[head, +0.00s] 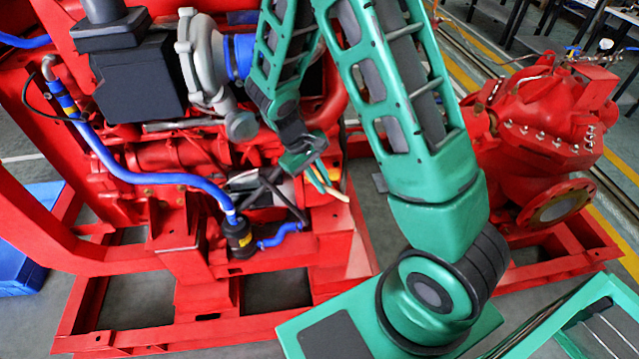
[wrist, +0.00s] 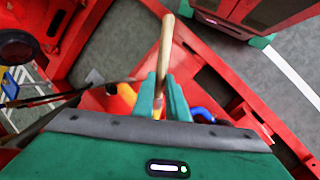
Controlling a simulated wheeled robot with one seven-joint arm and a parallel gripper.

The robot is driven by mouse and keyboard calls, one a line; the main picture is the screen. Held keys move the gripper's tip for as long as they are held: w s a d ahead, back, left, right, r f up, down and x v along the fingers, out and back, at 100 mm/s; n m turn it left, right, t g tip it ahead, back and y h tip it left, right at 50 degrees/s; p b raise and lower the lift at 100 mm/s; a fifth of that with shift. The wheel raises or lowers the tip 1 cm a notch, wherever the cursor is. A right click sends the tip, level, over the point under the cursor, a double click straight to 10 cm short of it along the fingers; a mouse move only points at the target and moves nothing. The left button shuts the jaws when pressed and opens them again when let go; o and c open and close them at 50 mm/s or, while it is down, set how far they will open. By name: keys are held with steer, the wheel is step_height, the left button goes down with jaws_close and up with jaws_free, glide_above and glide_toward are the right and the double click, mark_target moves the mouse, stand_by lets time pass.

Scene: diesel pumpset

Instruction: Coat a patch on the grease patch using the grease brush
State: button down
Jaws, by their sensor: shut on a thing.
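My gripper (wrist: 165,88) shows in the wrist view with its two green fingers closed around the grease brush. The brush's pale wooden handle (wrist: 166,48) sticks up between the fingers; its bristle end is hidden. In the head view my gripper (head: 318,178) is small, in front of the red engine, with the pale handle (head: 334,191) slanting out to the lower right.
Red frame rails (head: 190,337) run around the pumpset. A blue hose (head: 150,178) leads to a black canister (head: 238,238) left of my gripper. A red pump (head: 535,130) stands at the right. Grey floor shows between the rails.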

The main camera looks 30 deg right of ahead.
steer(key=s+d, duration=0.3)
steer(key=d, duration=0.6)
steer(key=shift+d, duration=0.4)
stand_by(0.5)
steer(key=shift+a, duration=0.15)
steer(key=w+a, duration=0.3)
steer(key=a, duration=0.7)
stand_by(0.9)
steer(key=shift+s+a, duration=0.3)
steer(key=shift+s, duration=0.65)
steer(key=shift+s+a, duration=0.25)
steer(key=shift+s, duration=0.65)
steer(key=shift+s+a, duration=0.3)
steer(key=shift+s, duration=0.65)
